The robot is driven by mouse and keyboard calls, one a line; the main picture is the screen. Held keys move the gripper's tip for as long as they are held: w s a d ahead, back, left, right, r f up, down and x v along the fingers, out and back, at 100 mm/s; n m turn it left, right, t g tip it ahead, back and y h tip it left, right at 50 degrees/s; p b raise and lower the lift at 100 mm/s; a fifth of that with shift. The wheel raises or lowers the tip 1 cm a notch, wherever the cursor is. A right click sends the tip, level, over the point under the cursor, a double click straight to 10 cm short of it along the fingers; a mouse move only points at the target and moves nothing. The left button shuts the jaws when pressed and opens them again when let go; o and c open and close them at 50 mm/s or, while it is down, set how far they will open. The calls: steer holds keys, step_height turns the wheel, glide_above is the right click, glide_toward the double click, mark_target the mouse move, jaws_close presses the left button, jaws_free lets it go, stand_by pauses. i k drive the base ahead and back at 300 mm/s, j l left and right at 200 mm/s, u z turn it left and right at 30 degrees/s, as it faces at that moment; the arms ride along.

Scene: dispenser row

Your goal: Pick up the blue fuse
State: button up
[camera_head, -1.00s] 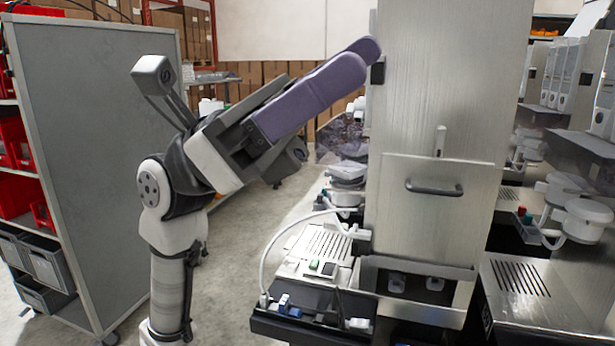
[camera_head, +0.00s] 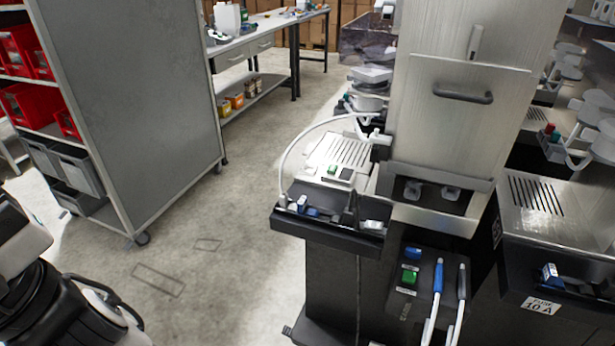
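A small blue piece (camera_head: 549,272) sits in a dark holder above a "FUSE 10 A" label (camera_head: 543,305) on the front of the right dispenser. Other small blue-and-white pieces (camera_head: 306,207) lie in the black tray (camera_head: 325,234) of the nearer dispenser. A blue block (camera_head: 413,253) is on the panel below, above a green block (camera_head: 409,275). I cannot tell for sure which blue piece is the fuse. My gripper is not in view; only part of my arm shows at the lower left.
The steel dispenser (camera_head: 455,110) stands at the centre right, with a white hose curving over its left side. A grey shelf cart (camera_head: 130,95) with red bins stands left. The floor (camera_head: 215,270) between is clear.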

mark_target(302, 205)
steer(key=j+z, duration=0.15)
steer(key=z, duration=0.35)
steer(key=j+z, duration=0.15)
steer(key=z, duration=0.3)
steer(key=j+z, duration=0.3)
steer(key=j, duration=0.15)
steer(key=k+j+z, duration=0.3)
steer(key=j, duration=0.35)
steer(key=k+j+z, duration=0.1)
steer(key=j, duration=0.25)
steer(key=k+j+z, duration=0.1)
steer(key=j, duration=0.25)
steer(key=i+j, duration=0.25)
steer(key=j, duration=0.15)
